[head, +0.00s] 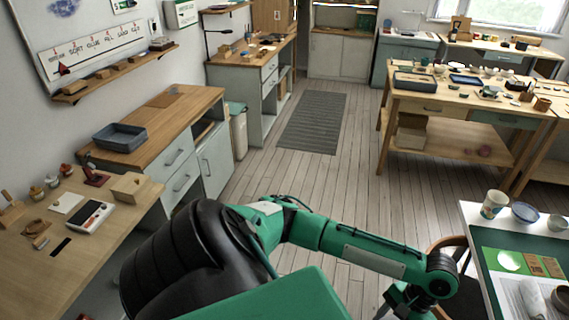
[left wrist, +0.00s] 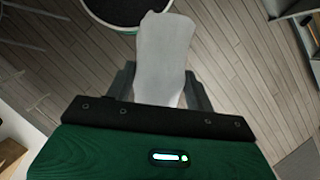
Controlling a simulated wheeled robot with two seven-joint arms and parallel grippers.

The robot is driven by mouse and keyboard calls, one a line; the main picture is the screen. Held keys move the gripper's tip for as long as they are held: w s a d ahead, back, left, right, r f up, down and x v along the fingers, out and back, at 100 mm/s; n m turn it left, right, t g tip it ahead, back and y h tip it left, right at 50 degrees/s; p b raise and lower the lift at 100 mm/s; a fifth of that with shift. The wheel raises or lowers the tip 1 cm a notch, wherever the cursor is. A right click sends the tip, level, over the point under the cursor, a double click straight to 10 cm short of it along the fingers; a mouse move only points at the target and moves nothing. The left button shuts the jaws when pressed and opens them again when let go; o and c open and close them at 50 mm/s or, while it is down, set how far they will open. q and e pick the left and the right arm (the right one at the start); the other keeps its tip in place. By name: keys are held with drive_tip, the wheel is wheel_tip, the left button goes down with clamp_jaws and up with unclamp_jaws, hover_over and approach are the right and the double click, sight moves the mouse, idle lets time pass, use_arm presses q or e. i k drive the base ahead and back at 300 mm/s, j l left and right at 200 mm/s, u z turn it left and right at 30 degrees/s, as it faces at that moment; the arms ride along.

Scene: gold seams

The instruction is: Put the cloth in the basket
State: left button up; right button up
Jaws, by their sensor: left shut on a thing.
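In the left wrist view the pale grey-white cloth (left wrist: 163,50) hangs between the fingers of my left gripper (left wrist: 158,88), which is shut on it. The cloth extends beyond the fingertips toward a round dark opening with a pale rim (left wrist: 112,27) at the top edge. That round thing is cut off, and I cannot tell for sure that it is the basket. In the head view my left arm reaches to the right, and the left gripper (head: 405,302) is at the bottom edge; the cloth is not visible there. My right gripper is not in view.
A table (head: 470,225) with a cup (head: 494,204), bowls and papers stands at the right, beside a brown chair (head: 452,243). A workbench (head: 35,255) stands at the left, with a grey tray (head: 119,137) on the cabinet behind it. The middle floor is clear.

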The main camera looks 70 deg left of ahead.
sight(123, 142)
drive_tip(key=u, duration=3.2)
drive_tip(key=i+l+u, duration=0.2)
drive_tip(key=i+l, duration=0.3)
drive_tip(key=i+l+u, duration=0.25)
drive_tip(key=i+l, duration=0.15)
drive_tip(key=l, duration=0.15)
drive_tip(key=i+l, duration=0.35)
drive_tip(key=l, duration=0.15)
drive_tip(key=i+l, duration=0.75)
drive_tip(key=l, duration=0.3)
drive_tip(key=i+l, duration=0.75)
drive_tip(key=l, duration=0.25)
